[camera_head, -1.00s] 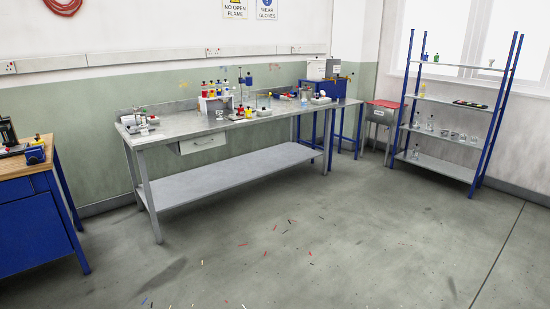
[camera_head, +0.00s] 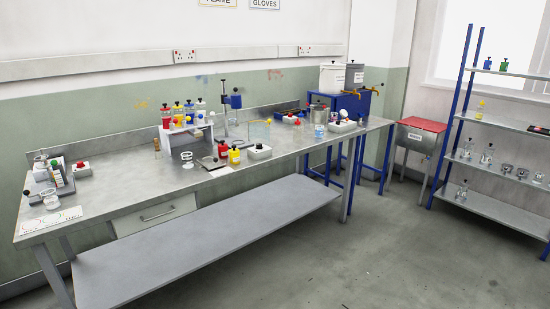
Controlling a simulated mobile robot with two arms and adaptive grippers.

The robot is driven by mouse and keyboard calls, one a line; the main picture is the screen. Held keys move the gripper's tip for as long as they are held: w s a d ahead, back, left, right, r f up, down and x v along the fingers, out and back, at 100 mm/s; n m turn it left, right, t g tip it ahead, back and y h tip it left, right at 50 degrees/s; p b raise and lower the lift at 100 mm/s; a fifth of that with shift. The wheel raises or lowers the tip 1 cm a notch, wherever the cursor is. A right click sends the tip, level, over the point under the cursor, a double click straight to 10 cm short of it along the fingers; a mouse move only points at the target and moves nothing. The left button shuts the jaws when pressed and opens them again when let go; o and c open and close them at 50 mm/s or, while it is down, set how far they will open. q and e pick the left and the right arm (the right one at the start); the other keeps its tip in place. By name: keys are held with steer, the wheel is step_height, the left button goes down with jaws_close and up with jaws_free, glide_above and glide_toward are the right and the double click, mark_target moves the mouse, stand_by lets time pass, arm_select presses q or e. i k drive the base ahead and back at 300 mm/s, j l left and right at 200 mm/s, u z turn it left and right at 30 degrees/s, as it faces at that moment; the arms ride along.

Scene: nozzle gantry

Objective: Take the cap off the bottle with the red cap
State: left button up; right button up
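Several small bottles with coloured parts stand on a white rack (camera_head: 190,128) on the steel bench (camera_head: 120,185). In front of the rack's right side stand a small red bottle (camera_head: 222,149) and a yellow bottle (camera_head: 234,156), close together. Further right on the bench, a small bottle with a red top (camera_head: 298,122) stands near a glass beaker (camera_head: 319,131). The bottles are too small to tell surely which one has the red cap. Neither of my grippers is in view.
A stand (camera_head: 233,112) rises behind the bottles. A blue-posted shelf (camera_head: 487,197) with glassware is at right. Floor (camera_head: 350,255) before the bench is clear.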

mark_target(297, 129)
steer(key=i+z, duration=0.1)
steer(key=i, duration=0.65)
steer(key=i+j+z, duration=0.15)
steer(key=i, duration=0.6)
steer(key=i+l, duration=0.15)
steer(key=i, duration=0.35)
steer(key=i+l+u, duration=0.15)
steer(key=i, duration=0.35)
steer(key=i+l, duration=0.15)
steer(key=i, duration=0.3)
steer(key=j+u, duration=0.05)
